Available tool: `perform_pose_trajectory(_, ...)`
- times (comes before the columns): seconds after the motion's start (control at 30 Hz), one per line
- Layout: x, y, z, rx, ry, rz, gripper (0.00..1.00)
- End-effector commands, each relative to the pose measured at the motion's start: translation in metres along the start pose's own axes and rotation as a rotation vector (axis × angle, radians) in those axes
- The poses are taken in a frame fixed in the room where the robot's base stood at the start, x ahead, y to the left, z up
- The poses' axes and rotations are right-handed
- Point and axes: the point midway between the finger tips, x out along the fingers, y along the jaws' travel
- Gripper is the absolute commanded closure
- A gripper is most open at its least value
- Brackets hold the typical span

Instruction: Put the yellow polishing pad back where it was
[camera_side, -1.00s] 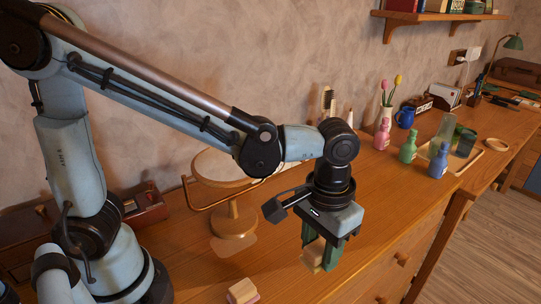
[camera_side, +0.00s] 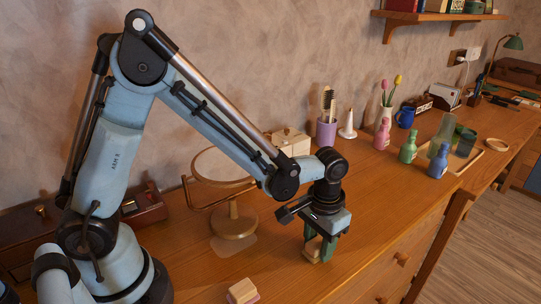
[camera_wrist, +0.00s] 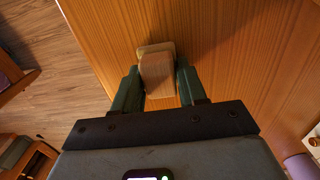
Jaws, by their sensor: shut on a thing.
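A tan-yellow block with a paler face, which looks like the yellow polishing pad (camera_side: 313,251), is between the green fingers of my gripper (camera_side: 320,247). My gripper is shut on it and points down, low over the front part of the wooden tabletop. The wrist view shows the pad (camera_wrist: 157,72) between the two fingertips of my gripper (camera_wrist: 158,88), sticking out past them. I cannot tell whether its underside touches the table. Part of the pad is hidden by the fingers in the side view.
A second block with a pale top and pinkish base (camera_side: 242,291) lies nearer the camera. A round mirror on a wooden stand (camera_side: 233,220) is left of my gripper. A purple brush cup (camera_side: 326,133), white cone (camera_side: 348,124) and bottles (camera_side: 408,147) stand farther back. Tabletop right of my gripper is clear.

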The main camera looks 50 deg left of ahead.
Motion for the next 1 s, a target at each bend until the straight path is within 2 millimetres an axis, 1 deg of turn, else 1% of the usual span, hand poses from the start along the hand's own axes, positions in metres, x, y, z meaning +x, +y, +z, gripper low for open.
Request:
perform_pose_trajectory(0.33, 0.003, 0.0, 0.0, 0.0, 0.0, 0.0, 0.92)
perform_pose_trajectory(0.37, 0.003, 0.0, 0.0, 0.0, 0.0, 0.0, 0.56)
perform_pose_trajectory(0.5, 0.003, 0.0, 0.0, 0.0, 0.0, 0.0, 0.34)
perform_pose_trajectory(0.83, 0.001, 0.0, 0.0, 0.0, 0.0, 0.0, 0.33)
perform_pose_trajectory(0.93, -0.005, 0.0, 0.0, 0.0, 0.0, 0.0, 0.33)
perform_pose_trajectory(1.0, -0.013, 0.0, 0.0, 0.0, 0.0, 0.0, 0.33)
